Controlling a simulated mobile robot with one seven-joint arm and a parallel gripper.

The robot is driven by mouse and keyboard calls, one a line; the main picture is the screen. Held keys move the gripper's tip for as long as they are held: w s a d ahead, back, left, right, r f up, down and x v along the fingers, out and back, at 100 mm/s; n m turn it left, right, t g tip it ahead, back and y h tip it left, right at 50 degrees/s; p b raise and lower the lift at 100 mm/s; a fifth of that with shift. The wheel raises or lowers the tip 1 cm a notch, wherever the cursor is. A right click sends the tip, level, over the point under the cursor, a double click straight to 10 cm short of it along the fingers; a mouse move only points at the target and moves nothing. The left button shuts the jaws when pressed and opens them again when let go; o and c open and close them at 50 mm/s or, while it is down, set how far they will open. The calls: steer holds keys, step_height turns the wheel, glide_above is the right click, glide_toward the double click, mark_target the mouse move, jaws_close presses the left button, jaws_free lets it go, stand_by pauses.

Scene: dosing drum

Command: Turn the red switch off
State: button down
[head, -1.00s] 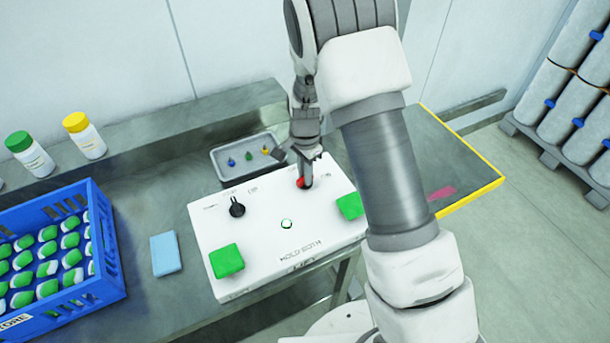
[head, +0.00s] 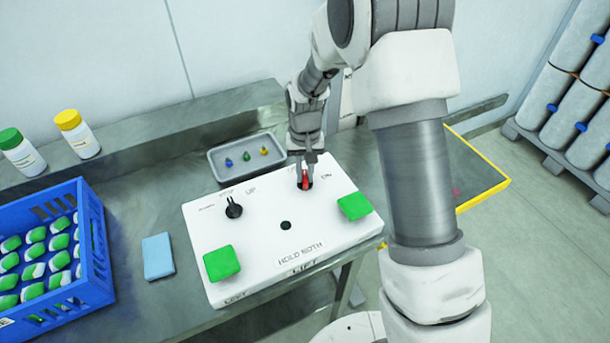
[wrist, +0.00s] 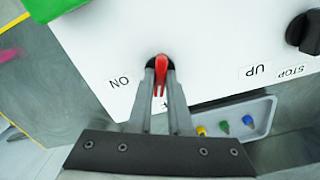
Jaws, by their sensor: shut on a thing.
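The red switch (head: 304,180) sits near the back right of the white control panel (head: 262,248). It is a red lever on a round black base, and in the wrist view the red lever (wrist: 161,68) stands between my fingers, with an "ON" label to its left. My gripper (head: 305,178) points down at the panel and is shut on the red switch. In the wrist view both fingers of my gripper (wrist: 161,72) touch its sides. Part of the lettering beside the switch is hidden in the head view.
The panel also carries a black knob (head: 234,208), two green buttons (head: 222,263) (head: 354,206) and a dark round spot (head: 286,225). A grey tray (head: 218,163) with small coloured pieces lies behind. A blue crate (head: 98,262) and a light blue block (head: 158,256) are left.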

mark_target(305, 176)
steer(key=shift+n+b, duration=0.35)
steer(key=shift+n, duration=1.85)
steer(key=c, duration=0.8)
jaws_free()
steer(key=shift+c, duration=0.2)
step_height(305, 176, up, 18)
steer(key=shift+f+p, duration=0.2)
steer(key=shift+p, duration=0.15)
